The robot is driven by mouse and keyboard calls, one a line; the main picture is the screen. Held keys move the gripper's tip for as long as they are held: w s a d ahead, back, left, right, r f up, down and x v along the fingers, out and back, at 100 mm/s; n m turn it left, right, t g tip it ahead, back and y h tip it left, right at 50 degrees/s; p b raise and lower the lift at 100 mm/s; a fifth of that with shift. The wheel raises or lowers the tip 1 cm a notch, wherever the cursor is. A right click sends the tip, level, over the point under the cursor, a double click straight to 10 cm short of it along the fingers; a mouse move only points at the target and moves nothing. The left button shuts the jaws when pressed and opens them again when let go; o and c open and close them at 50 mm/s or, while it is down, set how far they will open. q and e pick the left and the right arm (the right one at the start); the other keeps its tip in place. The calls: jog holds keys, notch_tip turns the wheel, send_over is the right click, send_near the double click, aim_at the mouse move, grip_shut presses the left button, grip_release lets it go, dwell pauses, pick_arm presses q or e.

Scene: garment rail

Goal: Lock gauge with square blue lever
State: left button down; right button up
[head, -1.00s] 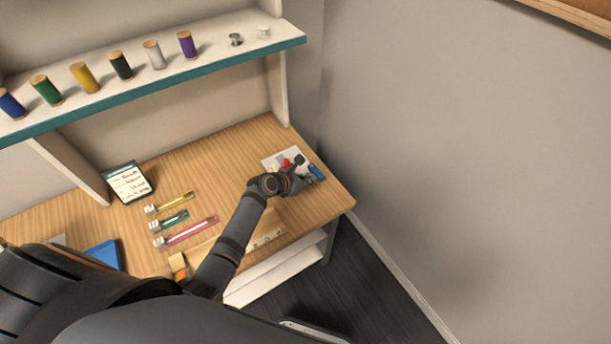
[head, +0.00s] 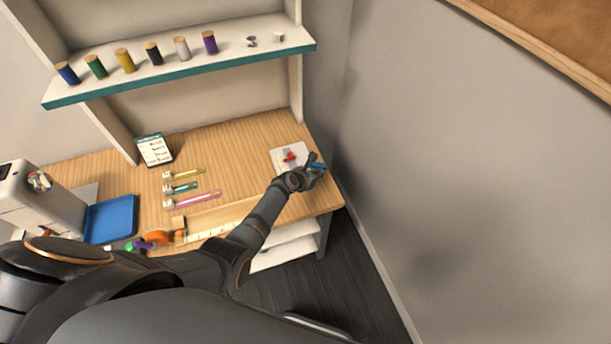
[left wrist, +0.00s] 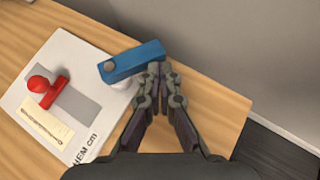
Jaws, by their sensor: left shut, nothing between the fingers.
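The gauge is a white plate (head: 283,161) at the right end of the wooden desk. In the left wrist view the plate (left wrist: 75,52) carries a grey panel, a red knob piece (left wrist: 46,91), a small cream scale and "HEM cm" lettering. The square blue lever (left wrist: 133,61) sits on a pale round base at the plate's far right corner; it also shows in the head view (head: 319,166). My left gripper (left wrist: 159,70) is shut and empty, its fingertips close against the lever's right part. I cannot tell whether they touch. My right gripper is not in view.
Three coloured gauge strips (head: 190,187) lie mid-desk near a note card (head: 154,150). A blue tray (head: 111,219) and white machine (head: 45,205) stand left. A spool shelf (head: 180,70) hangs above; a wall rises right.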

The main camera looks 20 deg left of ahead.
pick_arm(q)
jog(key=shift+w+d, duration=0.2)
jog(key=shift+d, duration=0.1)
jog(key=shift+a, duration=0.45)
jog(key=shift+w+a, duration=0.2)
jog(key=shift+a, duration=0.3)
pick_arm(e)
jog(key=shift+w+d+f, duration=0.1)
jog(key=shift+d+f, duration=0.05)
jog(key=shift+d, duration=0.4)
